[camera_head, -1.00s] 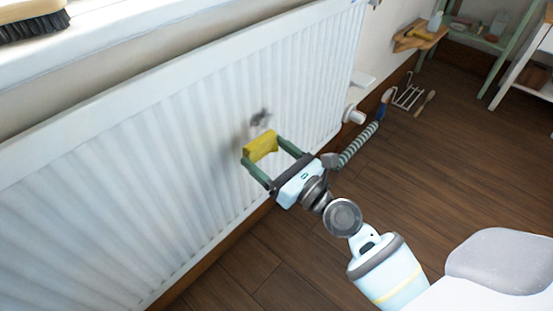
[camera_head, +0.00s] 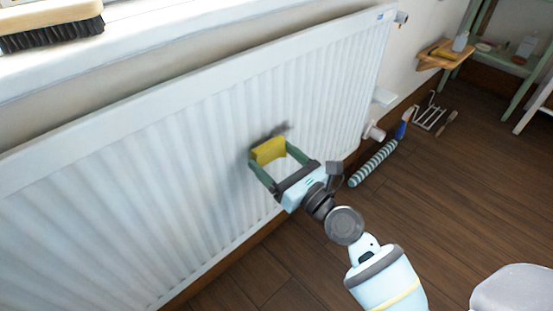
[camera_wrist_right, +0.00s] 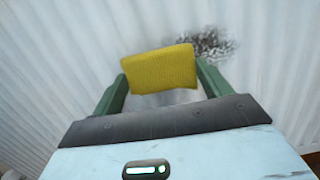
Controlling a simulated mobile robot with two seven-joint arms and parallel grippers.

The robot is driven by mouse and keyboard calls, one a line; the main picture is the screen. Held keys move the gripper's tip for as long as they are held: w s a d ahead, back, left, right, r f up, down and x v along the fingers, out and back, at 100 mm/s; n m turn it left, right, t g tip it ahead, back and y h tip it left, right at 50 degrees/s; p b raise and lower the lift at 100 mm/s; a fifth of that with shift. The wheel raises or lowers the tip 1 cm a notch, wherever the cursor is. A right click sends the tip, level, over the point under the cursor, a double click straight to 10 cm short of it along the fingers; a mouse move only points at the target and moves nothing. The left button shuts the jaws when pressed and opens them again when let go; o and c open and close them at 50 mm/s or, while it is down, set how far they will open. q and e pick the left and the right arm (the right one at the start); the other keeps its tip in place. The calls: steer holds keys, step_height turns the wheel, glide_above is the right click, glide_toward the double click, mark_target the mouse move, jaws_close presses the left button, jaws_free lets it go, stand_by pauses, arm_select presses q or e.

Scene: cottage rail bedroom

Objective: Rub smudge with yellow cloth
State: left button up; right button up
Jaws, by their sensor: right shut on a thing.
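The yellow cloth (camera_head: 268,151) is a folded pad held between the green fingers of my right gripper (camera_head: 268,157). In the right wrist view the cloth (camera_wrist_right: 160,69) spans the gap between the fingertips, close to the radiator. The smudge (camera_head: 280,131) is a dark grey patch on the white ribbed radiator (camera_head: 130,180). In the right wrist view the smudge (camera_wrist_right: 212,45) shows just beyond the cloth's upper right edge, and the cloth may hide part of it. I cannot tell whether the cloth touches the radiator. My left gripper is not in view.
A brush (camera_head: 50,22) lies on the sill (camera_head: 170,32) above the radiator. A striped roll (camera_head: 374,163), a blue-handled tool (camera_head: 403,123) and a white wire rack (camera_head: 430,115) are on the floor by the wall. A small wooden shelf (camera_head: 440,56) is at the upper right.

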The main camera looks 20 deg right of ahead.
mark_target(284, 147)
steer(key=shift+x, duration=1)
stand_by(0.3)
steer(key=shift+f, duration=0.1)
steer(key=shift+w+d+b, duration=0.2)
steer(key=shift+w+d, duration=0.1)
steer(key=shift+d, duration=0.6)
steer(key=shift+w+d+b, duration=0.2)
steer(key=shift+w+d, duration=0.05)
steer(key=shift+d, duration=0.65)
steer(key=shift+d, duration=0.1)
steer(key=shift+w+d+f+b, duration=0.1)
steer(key=shift+w+d+b, duration=0.2)
steer(key=shift+d, duration=0.35)
steer(key=shift+w+d+b, duration=0.15)
steer(key=shift+w+d, duration=0.2)
steer(key=shift+d, duration=0.3)
steer(key=shift+w+d, duration=0.1)
steer(key=shift+d, duration=0.25)
steer(key=shift+w+d+b, duration=0.3)
steer(key=shift+d+b, duration=0.05)
steer(key=shift+d, duration=0.55)
steer(key=shift+w+d+b, duration=0.3)
steer(key=shift+d, duration=0.6)
